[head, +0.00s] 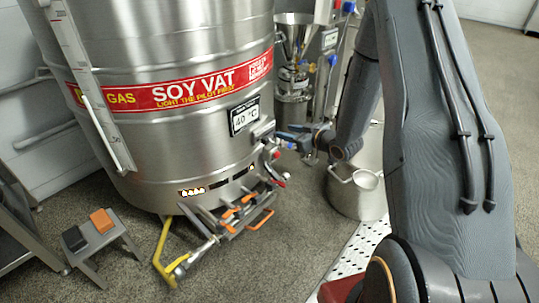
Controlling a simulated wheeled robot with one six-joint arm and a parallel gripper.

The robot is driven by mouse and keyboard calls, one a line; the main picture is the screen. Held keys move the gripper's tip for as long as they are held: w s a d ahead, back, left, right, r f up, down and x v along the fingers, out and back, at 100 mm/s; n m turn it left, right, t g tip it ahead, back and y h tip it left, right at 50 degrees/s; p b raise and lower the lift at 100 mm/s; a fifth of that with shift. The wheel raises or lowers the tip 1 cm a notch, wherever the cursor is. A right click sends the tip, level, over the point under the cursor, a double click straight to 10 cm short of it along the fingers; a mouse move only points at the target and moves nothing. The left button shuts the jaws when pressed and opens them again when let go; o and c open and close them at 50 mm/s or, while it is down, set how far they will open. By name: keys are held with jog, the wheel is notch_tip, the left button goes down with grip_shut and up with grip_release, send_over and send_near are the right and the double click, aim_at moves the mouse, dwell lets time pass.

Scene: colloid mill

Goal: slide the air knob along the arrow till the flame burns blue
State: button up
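The steel soy vat (160,130) stands at centre left with a red "SOY VAT" band. Low on its wall, a dark slot shows a small yellow-orange flame (192,191) at its left end; I see no blue in it. Small fittings (276,154) with red and blue parts stick out at the vat's lower right. I cannot tell which part is the air knob, and no arrow can be made out. My gripper (284,136) is beside these fittings, pointing left at the vat. Its fingers are too small to tell if they are open, shut or touching anything.
A burner assembly (228,215) with orange handles and a yellow pipe (163,250) juts out below the vat. A small stand (100,238) with orange and black blocks is at lower left. A steel pot (357,190) stands under my arm. Grey floor lies open in front.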

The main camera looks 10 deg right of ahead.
aim_at(268, 141)
notch_tip(268, 141, down, 8)
jog(key=n+t+y+b, duration=0.1)
jog(key=t+y+b, duration=0.1)
jog(key=y+b, duration=0.25)
jog(key=shift+s+a+b+x, duration=0.15)
jog(key=shift+b+x, duration=0.35)
jog(key=shift+x, duration=0.75)
jog(key=shift+s+a+b+x, duration=0.15)
jog(key=shift+b+x, duration=0.35)
jog(key=shift+x, duration=0.75)
jog(key=shift+s+a+b+x, duration=0.15)
jog(key=shift+b+x, duration=0.35)
jog(key=shift+x, duration=0.75)
jog(key=shift+w, duration=0.1)
jog(key=shift+c, duration=0.3)
grip_shut()
